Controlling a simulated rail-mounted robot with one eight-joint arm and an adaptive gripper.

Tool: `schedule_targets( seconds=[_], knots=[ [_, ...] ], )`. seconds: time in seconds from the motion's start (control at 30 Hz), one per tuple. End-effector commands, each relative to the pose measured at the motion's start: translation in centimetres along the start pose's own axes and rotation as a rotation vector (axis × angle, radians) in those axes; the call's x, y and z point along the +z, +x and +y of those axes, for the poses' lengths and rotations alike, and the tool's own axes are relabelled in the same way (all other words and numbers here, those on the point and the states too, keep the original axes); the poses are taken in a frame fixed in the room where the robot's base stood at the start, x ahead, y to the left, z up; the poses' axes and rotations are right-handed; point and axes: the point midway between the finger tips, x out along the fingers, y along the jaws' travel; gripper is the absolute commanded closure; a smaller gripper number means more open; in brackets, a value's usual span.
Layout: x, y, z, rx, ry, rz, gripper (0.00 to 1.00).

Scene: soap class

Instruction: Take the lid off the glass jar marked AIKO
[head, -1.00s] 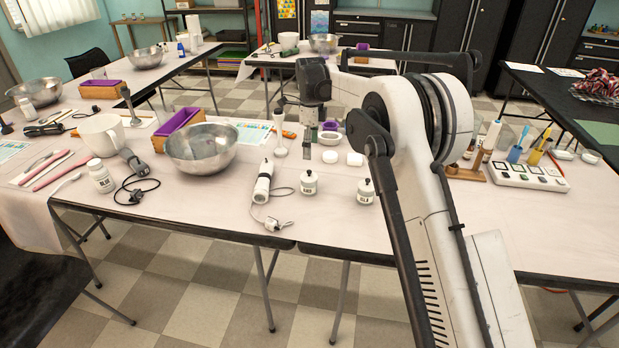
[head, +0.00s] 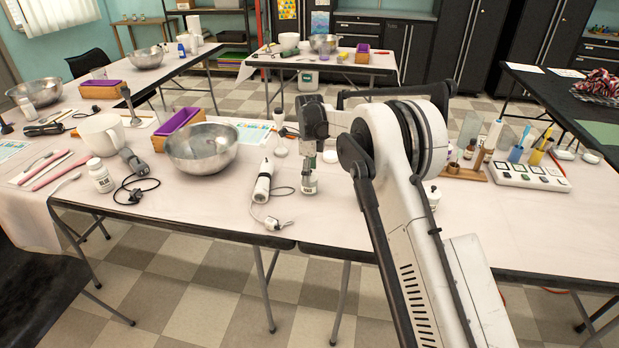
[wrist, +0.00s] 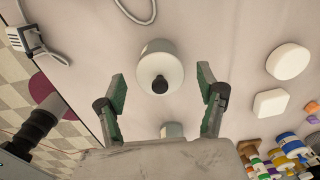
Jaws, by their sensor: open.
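A small white jar with a dark label stands near the table's front edge in the head view (head: 309,187); the label is too small to read surely. My gripper (head: 309,168) is right above it and hides its top. In the wrist view the round pale lid (wrist: 147,60) with a black knob (wrist: 160,84) shows from above. My gripper (wrist: 162,78) is open there, one finger on each side of the lid, with gaps between fingers and lid. A second small jar (head: 433,197) is partly hidden behind my arm.
A white corded hand tool (head: 263,183) lies left of the jar, its plug (head: 277,224) near the table edge. A metal bowl (head: 202,150) stands further left.

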Motion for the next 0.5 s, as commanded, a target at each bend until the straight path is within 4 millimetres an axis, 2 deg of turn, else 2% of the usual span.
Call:
schedule_targets(
  seconds=[0.17,0.43,0.5],
  knots=[
    [-0.02,0.05,0.00,0.000,0.000,0.000,0.30],
    [-0.02,0.03,0.00,0.000,0.000,0.000,0.63],
    [-0.02,0.02,0.00,0.000,0.000,0.000,0.67]
  ],
)
